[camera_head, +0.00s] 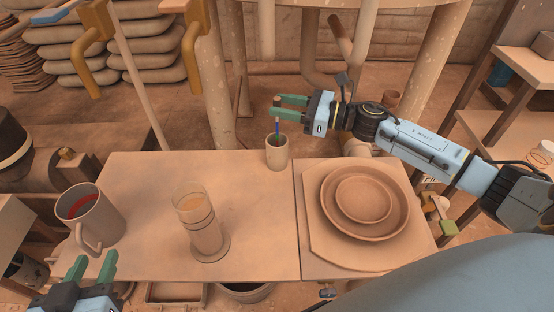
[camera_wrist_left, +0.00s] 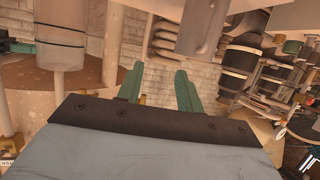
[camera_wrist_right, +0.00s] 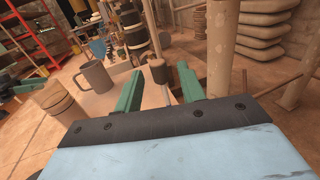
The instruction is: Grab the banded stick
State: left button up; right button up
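The banded stick (camera_head: 277,128), with a blue section and a brown top, stands in a small tan cup (camera_head: 277,156) at the table's back edge. Its lower end is hidden inside the cup. My right gripper (camera_head: 277,107) is at the stick's upper part, with its green fingers pointing left. In the right wrist view the fingers are apart, and the stick's brown top (camera_wrist_right: 158,71) shows between them with gaps at the sides. My left gripper (camera_head: 97,266) is open and empty at the front left, near a mug. Its parted fingers also show in the left wrist view (camera_wrist_left: 159,82).
A grey-brown mug (camera_head: 91,215) with red inside stands at the table's left. Stacked brown dishes (camera_head: 360,200) lie on a board at the right. The table behind the glass is clear.

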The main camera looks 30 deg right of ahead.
jog(key=shift+x, duration=1)
grip_shut()
pick_arm(q)
jog(key=shift+w+d+r+t, duration=0.2)
jog(key=shift+d+r+t, duration=0.05)
jog(key=shift+r+t, duration=0.3)
pick_arm(e)
jog(key=shift+r, duration=0.1)
